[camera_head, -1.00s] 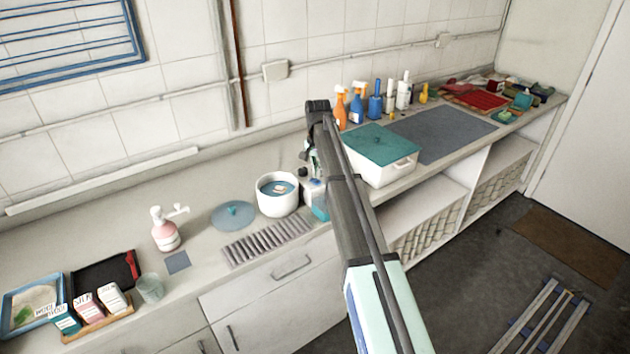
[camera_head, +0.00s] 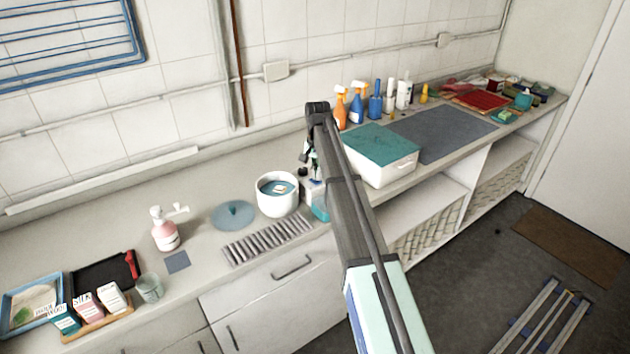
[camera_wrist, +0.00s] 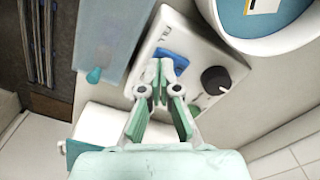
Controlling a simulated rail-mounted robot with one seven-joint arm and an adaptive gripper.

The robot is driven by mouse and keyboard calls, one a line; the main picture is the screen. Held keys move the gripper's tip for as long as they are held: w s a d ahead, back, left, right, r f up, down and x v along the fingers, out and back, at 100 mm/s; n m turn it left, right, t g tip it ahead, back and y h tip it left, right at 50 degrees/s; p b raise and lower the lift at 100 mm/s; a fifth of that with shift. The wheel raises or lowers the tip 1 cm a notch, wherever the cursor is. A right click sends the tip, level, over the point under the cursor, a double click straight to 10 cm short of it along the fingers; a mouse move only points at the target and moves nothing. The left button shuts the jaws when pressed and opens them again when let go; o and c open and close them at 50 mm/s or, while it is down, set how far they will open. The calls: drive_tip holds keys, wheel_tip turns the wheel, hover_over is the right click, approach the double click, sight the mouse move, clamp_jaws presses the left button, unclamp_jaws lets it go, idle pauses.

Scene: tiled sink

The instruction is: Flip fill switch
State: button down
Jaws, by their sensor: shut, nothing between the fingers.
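A white control unit (camera_wrist: 203,58) fills the middle of the wrist view. On its top are a blue switch-like part (camera_wrist: 180,61) and a round black knob (camera_wrist: 215,80). In the head view the unit (camera_head: 311,190) is partly hidden behind my arm, beside the white pot (camera_head: 277,207).
A translucent blue tank (camera_wrist: 108,40) with a teal tap (camera_wrist: 94,75) is left of the unit in the wrist view. The pot (camera_wrist: 222,35) is close on the right. A white box with a teal lid (camera_head: 375,143) stands right of my arm.

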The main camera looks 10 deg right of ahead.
sight(317, 182)
drive_tip(key=shift+f, duration=0.85)
idle(0.4)
drive_tip(key=shift+r, duration=0.1)
drive_tip(key=shift+r+p, duration=1.6)
drive_tip(key=shift+r, duration=1.85)
